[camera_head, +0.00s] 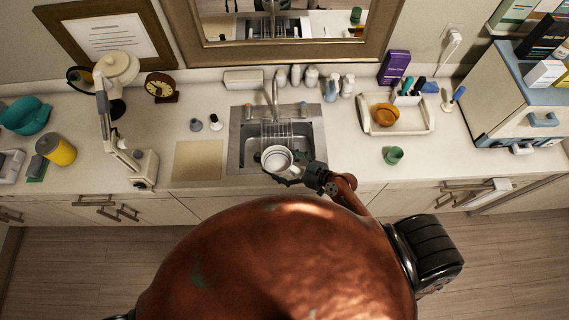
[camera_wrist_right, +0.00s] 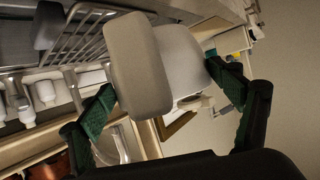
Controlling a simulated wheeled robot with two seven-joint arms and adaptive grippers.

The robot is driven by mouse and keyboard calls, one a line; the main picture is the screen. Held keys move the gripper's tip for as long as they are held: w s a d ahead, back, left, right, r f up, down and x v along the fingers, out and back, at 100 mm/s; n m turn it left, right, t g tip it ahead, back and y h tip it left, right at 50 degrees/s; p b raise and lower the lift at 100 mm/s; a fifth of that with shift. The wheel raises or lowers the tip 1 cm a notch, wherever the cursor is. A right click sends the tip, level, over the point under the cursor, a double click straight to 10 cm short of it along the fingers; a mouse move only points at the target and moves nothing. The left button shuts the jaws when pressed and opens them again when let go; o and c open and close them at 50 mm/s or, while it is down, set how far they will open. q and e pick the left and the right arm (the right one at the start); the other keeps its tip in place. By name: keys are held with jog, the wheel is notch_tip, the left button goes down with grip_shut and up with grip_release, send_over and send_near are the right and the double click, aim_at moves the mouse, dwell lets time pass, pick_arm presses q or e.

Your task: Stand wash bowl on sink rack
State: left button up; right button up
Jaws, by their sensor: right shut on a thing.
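The wash bowl (camera_head: 276,159) is a small white round vessel at the front edge of the sink. It also shows in the wrist view (camera_wrist_right: 182,62), tilted between the green fingertips. My right gripper (camera_head: 291,172) is shut on it from the right; its two fingers flank the bowl in the wrist view (camera_wrist_right: 162,95). The sink rack (camera_head: 283,131) is a wire rack in the back part of the sink, behind the bowl. Its bars also show at the upper left of the wrist view (camera_wrist_right: 82,42). My left gripper is not in view.
The steel sink (camera_head: 236,150) has a tall faucet (camera_head: 275,98) behind the rack. Several white bottles (camera_head: 311,76) stand at the back. A beige mat (camera_head: 198,160) lies left of the sink. A green cup (camera_head: 393,156) and a tray (camera_head: 427,124) stand to the right.

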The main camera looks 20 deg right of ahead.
aim_at(284, 154)
jog(key=w+f+b, duration=0.1)
jog(key=f+b, duration=0.1)
jog(key=b, duration=0.1)
jog(key=w+d+f+b, duration=0.1)
jog(key=f+b, duration=0.1)
jog(key=shift+w, duration=0.35)
jog(key=shift+w+d+r+b, duration=0.15)
jog(key=shift+w+b, duration=0.1)
jog(key=shift+w, duration=0.35)
jog(key=shift+w+d+f+b, duration=0.1)
jog(key=shift+w+d+b, duration=0.1)
jog(key=shift+w, duration=0.35)
jog(key=shift+w+d+r+b, duration=0.1)
jog(key=shift+w+b, duration=0.15)
jog(key=shift+w, duration=0.35)
jog(key=shift+w+d+b, duration=0.3)
jog(key=shift+w+b, duration=0.3)
jog(key=shift+w, duration=0.5)
jog(key=shift+w+d+b, duration=0.35)
jog(key=shift+w+b, duration=0.3)
jog(key=shift+w, duration=0.5)
jog(key=shift+w+d+b, duration=0.3)
jog(key=shift+w+b, duration=0.3)
jog(key=shift+w, duration=0.5)
jog(key=shift+w+d+b, duration=0.2)
jog(key=shift+w+b, duration=0.1)
jog(key=shift+w, duration=0.35)
jog(key=shift+f+b, duration=0.45)
jog(key=shift+b, duration=0.2)
